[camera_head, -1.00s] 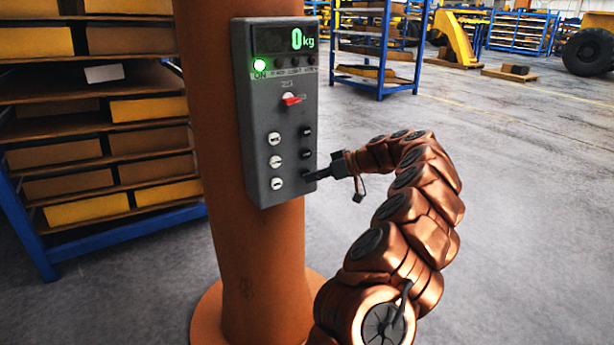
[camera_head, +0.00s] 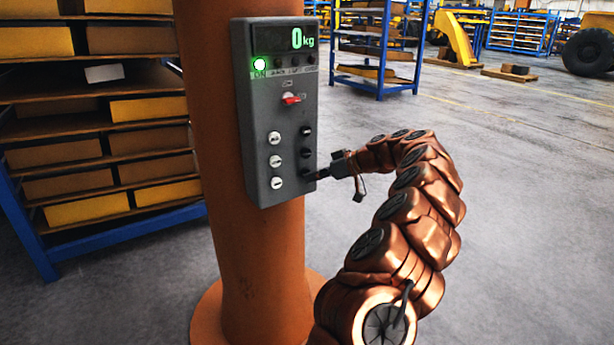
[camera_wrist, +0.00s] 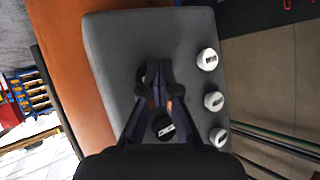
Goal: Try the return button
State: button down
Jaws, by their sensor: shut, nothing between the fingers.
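A grey control box (camera_head: 283,110) is fixed to an orange post. Its lower part has a left column of white buttons (camera_head: 276,162) and a right column of black buttons (camera_head: 306,131). I cannot read which is the return button. My gripper (camera_head: 314,175) is shut and empty, its tips at the bottom black button. In the wrist view, the shut fingers (camera_wrist: 159,68) lie over the box face and mostly hide that button. Another black button (camera_wrist: 164,128) shows between the finger bases. I cannot tell whether the tips touch or press anything.
The box display (camera_head: 303,39) reads 0 kg, with a lit green lamp (camera_head: 260,64) marked ON below it. A red-tipped switch (camera_head: 291,99) sits mid-box. A shelf rack (camera_head: 28,222) stands close on the left. The floor (camera_head: 530,200) to the right is clear.

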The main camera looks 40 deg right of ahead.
jog(key=shift+s+a+b, duration=0.1)
jog(key=shift+s+b, duration=0.7)
jog(key=shift+s+a+b, duration=0.2)
jog(key=shift+s+b, duration=1.95)
jog(key=shift+s, duration=0.35)
